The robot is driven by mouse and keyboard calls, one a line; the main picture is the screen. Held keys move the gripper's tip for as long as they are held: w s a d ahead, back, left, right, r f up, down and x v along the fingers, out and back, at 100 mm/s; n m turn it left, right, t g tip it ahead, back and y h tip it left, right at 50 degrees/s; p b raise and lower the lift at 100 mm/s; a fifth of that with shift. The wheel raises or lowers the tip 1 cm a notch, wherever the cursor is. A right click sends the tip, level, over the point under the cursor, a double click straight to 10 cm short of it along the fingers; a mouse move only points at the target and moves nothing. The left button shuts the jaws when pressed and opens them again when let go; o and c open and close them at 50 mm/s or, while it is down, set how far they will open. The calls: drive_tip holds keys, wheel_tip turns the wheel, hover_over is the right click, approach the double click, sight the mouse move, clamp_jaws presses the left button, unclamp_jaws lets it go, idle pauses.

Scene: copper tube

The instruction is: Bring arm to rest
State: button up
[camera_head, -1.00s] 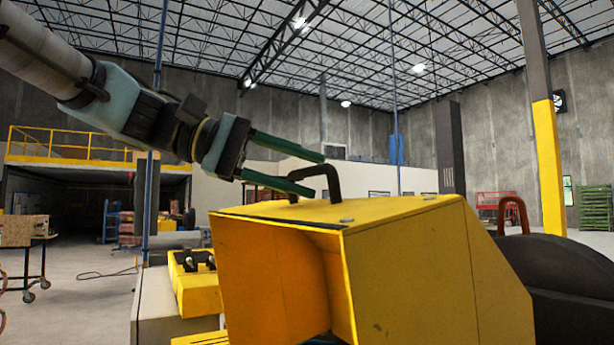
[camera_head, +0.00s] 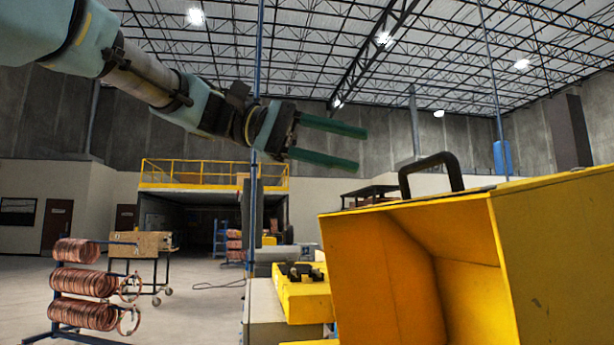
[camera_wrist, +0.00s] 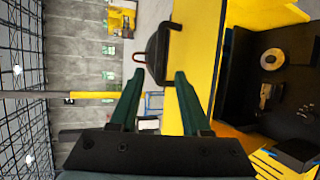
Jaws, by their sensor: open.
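My gripper (camera_head: 362,147) is open and empty, with its two green fingers apart. In the head view it is in the air, up and left of the black handle (camera_head: 431,172) on top of the yellow machine housing (camera_head: 550,230). The fingers point right and do not touch the handle. In the wrist view the gripper (camera_wrist: 158,88) shows its fingers from behind with nothing between them. The yellow housing (camera_wrist: 205,50) also shows there, at the upper middle and right.
A smaller yellow machine part (camera_head: 303,298) lies below the gripper. At the left are a rack of copper coils (camera_head: 85,282) and a wheeled table with a wooden box (camera_head: 140,245). Open floor lies around them. A blue pole (camera_head: 257,200) shows behind the arm.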

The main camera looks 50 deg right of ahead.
drive_tip(key=w+a+f+n+t, duration=0.3)
drive_tip(key=w+f, duration=0.4)
drive_tip(key=f, duration=0.2)
drive_tip(key=w+a+f+n+t, duration=0.2)
drive_tip(key=w+a+f+t, duration=0.15)
drive_tip(key=w+f, duration=0.5)
drive_tip(key=w+a+f+n+t, duration=0.3)
drive_tip(key=w+f, duration=0.4)
drive_tip(key=f, duration=0.2)
drive_tip(key=w+a+f+n+t+y, duration=0.1)
drive_tip(key=w+a+f+y, duration=0.15)
drive_tip(key=a+f, duration=0.35)
drive_tip(key=w+a+f+t+y, duration=0.1)
drive_tip(key=w+a+f+t, duration=0.15)
drive_tip(key=a+f, duration=0.4)
drive_tip(key=s+a+f+y, duration=0.1)
drive_tip(key=a+f, duration=0.3)
drive_tip(key=a, duration=0.6)
drive_tip(key=a+f+t+y, duration=0.1)
drive_tip(key=a+f+y, duration=0.2)
drive_tip(key=a, duration=0.8)
drive_tip(key=shift+s+a+f, duration=0.25)
drive_tip(key=shift+s+f, duration=0.15)
drive_tip(key=shift+f, duration=0.5)
